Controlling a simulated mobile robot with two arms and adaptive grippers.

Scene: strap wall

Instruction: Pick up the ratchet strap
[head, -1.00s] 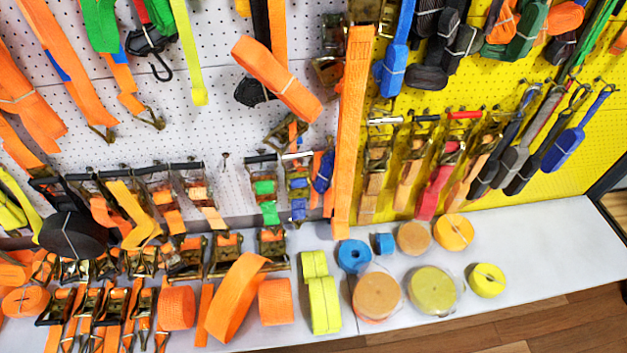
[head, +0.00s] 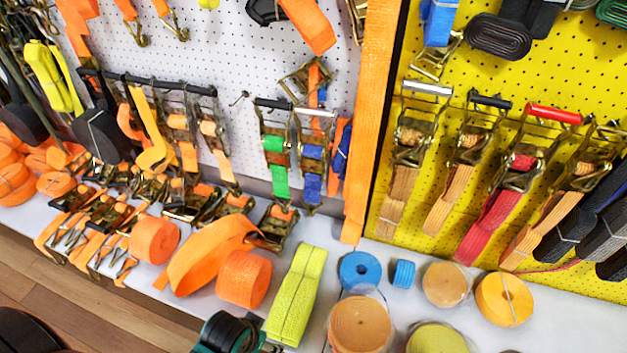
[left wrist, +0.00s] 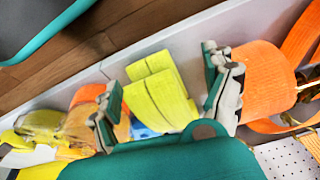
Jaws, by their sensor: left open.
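Several ratchet straps hang on the wall, among them a red one (head: 503,195) and a tan one (head: 405,170) on the yellow board. A folded yellow-green strap bundle (head: 296,295) lies on the white shelf; no ratchet shows on it. My left gripper (head: 238,335) is at the bottom of the head view, just in front of that bundle. In the left wrist view my left gripper (left wrist: 168,97) is open, its fingers apart on both sides of the yellow-green bundle (left wrist: 158,95), with nothing held. Whether it touches the bundle cannot be told. My right gripper is not in view.
An orange roll (head: 244,279) is left of the bundle, a blue roll (head: 360,270) right of it. Ratchets (head: 130,200) crowd the shelf's left. Wooden floor (head: 100,305) lies in front.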

